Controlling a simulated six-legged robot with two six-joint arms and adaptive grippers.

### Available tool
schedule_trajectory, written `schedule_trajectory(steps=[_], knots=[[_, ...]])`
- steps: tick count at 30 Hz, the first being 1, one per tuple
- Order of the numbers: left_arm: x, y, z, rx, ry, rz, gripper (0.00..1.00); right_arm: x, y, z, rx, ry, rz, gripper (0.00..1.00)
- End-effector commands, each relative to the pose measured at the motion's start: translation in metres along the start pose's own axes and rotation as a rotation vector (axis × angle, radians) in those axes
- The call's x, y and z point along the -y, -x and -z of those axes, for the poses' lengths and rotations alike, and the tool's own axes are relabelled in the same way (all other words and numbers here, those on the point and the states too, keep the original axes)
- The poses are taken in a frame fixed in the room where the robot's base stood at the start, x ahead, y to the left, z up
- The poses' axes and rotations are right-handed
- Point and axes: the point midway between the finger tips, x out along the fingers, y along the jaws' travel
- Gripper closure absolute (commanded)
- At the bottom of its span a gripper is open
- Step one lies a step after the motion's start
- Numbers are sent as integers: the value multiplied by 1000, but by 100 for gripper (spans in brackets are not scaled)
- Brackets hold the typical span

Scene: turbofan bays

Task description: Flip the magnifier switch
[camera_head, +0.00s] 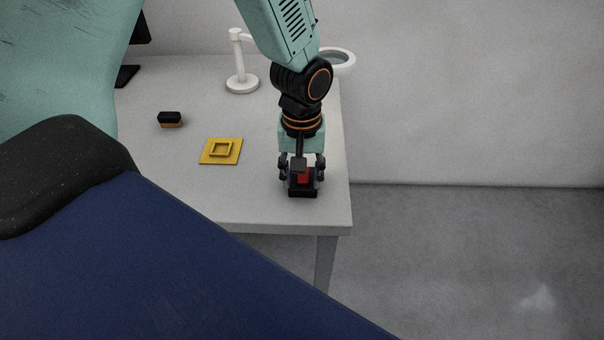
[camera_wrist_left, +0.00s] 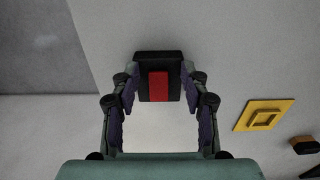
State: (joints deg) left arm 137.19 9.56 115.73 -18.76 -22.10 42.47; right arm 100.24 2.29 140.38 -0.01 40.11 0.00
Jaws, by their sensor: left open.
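The magnifier switch is a black box with a red rocker (camera_wrist_left: 159,87) on the table's right front part. It also shows in the head view, where its black base (camera_head: 303,193) is partly hidden behind my gripper. My left gripper (camera_head: 302,178) points down over the switch, with its fingers open to either side of it. In the wrist view the fingertips (camera_wrist_left: 160,92) are spread left and right of the black box, with nothing held. The white magnifier lamp (camera_head: 241,84) stands at the back, and its ring lens (camera_head: 345,62) is partly hidden by my arm. My right gripper does not show.
The pale table (camera_head: 180,196) has a yellow square plate (camera_head: 232,158) left of the switch and a small black and tan block (camera_head: 170,119) farther left. The plate also shows in the wrist view (camera_wrist_left: 284,104). The table's right edge is near the switch; floor lies beyond.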

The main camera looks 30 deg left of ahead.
Motion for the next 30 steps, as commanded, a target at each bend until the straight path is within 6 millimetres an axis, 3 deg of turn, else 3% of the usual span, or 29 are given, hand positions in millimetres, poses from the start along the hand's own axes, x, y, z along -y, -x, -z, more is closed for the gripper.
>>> schedule_trajectory(steps=[4,19,26,30], knots=[[-1,0,1,0,0,0,56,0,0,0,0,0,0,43],[0,0,1,1,-1,1,99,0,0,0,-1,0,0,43],[0,1,1,4,0,2,100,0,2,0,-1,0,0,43],[0,3,2,29,1,4,100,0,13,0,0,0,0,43]])
